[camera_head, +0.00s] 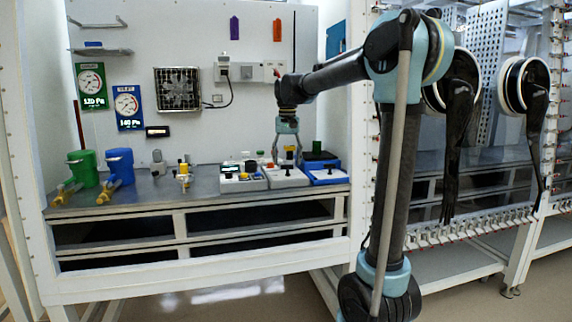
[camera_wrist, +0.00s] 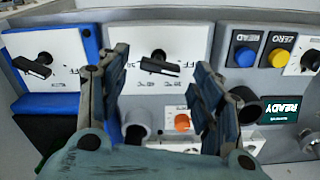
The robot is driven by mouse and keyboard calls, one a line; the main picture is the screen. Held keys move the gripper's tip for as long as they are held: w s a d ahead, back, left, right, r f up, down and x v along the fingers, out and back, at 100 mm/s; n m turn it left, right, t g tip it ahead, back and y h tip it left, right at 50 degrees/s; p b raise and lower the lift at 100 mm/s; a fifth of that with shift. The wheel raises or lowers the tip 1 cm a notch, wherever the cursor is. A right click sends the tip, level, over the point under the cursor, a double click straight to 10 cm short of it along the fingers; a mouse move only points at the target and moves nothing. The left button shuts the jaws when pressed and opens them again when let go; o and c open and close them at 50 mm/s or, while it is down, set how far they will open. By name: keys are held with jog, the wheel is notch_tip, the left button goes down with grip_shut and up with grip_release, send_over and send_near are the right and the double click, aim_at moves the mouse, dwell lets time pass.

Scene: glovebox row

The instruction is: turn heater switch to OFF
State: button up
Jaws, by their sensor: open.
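My gripper (camera_head: 287,158) points down over the middle bench instrument (camera_head: 285,177) and is open. In the wrist view, which shows lettering upside down, its fingers (camera_wrist: 160,62) stand on either side of a black lever knob (camera_wrist: 158,65) on a white panel. Contact with the knob cannot be told. A similar black knob (camera_wrist: 35,67) sits on the blue-framed instrument (camera_wrist: 88,38) to the left. Both panels carry small markings, partly hidden or unclear, so I cannot tell which knob is the heater switch.
A grey instrument (camera_wrist: 228,20) with a blue button (camera_wrist: 245,56), a yellow button (camera_wrist: 279,57) and a READY display (camera_wrist: 286,110) adjoins on the right. An orange knob (camera_wrist: 182,122) lies near the fingers. Green (camera_head: 82,168) and blue (camera_head: 120,166) containers stand at the bench's left.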

notch_tip(320, 180, up, 10)
dwell(0.4)
dwell(0.5)
jog(key=s+d+f+t, duration=0.1)
jog(key=s+d+f, duration=0.8)
jog(key=s+f, duration=0.25)
jog(key=s+d+f+t, duration=0.1)
jog(key=s+d+f, duration=0.8)
jog(key=s+f, duration=0.25)
jog(key=s+d+f, duration=0.2)
jog(key=s+f, duration=0.7)
jog(key=f, duration=0.2)
jog(key=shift+d+f, duration=0.25)
jog(key=shift+f, duration=0.05)
jog(key=shift+w+f, duration=0.2)
jog(key=shift+w, duration=0.25)
